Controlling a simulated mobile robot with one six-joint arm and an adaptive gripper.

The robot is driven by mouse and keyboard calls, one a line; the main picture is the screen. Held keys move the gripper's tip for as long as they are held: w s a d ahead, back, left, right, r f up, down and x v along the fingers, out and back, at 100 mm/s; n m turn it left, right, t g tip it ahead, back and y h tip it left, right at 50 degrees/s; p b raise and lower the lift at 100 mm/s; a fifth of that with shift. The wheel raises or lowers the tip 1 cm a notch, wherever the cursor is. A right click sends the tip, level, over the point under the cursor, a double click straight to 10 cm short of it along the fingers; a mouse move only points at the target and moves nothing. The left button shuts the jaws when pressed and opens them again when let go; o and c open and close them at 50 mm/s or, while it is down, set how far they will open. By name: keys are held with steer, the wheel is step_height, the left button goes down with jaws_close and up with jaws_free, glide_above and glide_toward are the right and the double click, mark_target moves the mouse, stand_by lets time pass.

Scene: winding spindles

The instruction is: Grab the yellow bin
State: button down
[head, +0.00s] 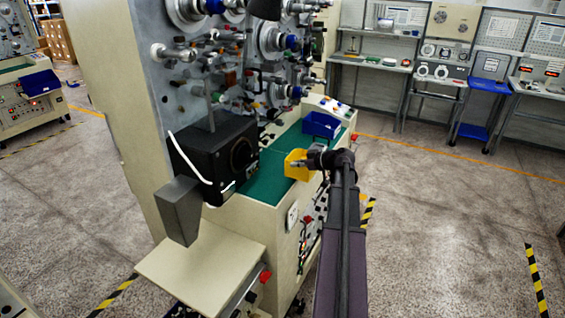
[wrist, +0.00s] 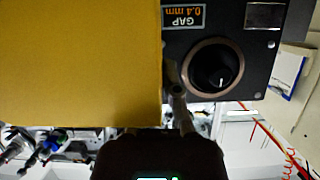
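The yellow bin (head: 293,165) shows in the head view at the tip of my gripper (head: 311,161), over the near edge of the green work deck. I cannot tell whether its underside touches the deck. In the wrist view a flat yellow wall of the bin (wrist: 80,65) fills the upper left, close to the camera. One finger of my gripper (wrist: 170,95) shows along the bin's right edge, its tip leaning in against it. The other finger is hidden behind the yellow wall. The gripper appears closed on the bin's wall.
A blue bin (head: 321,125) stands on the green deck (head: 268,187) behind the yellow one. A black box with a dial (head: 215,158) stands left of it; its dial (wrist: 216,66) is near in the wrist view. Spindles and knobs crowd the machine panel. The floor at right is open.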

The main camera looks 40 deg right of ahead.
steer(key=s+d, duration=0.4)
steer(key=shift+s+d+r, duration=0.3)
steer(key=shift+r, duration=0.05)
stand_by(0.4)
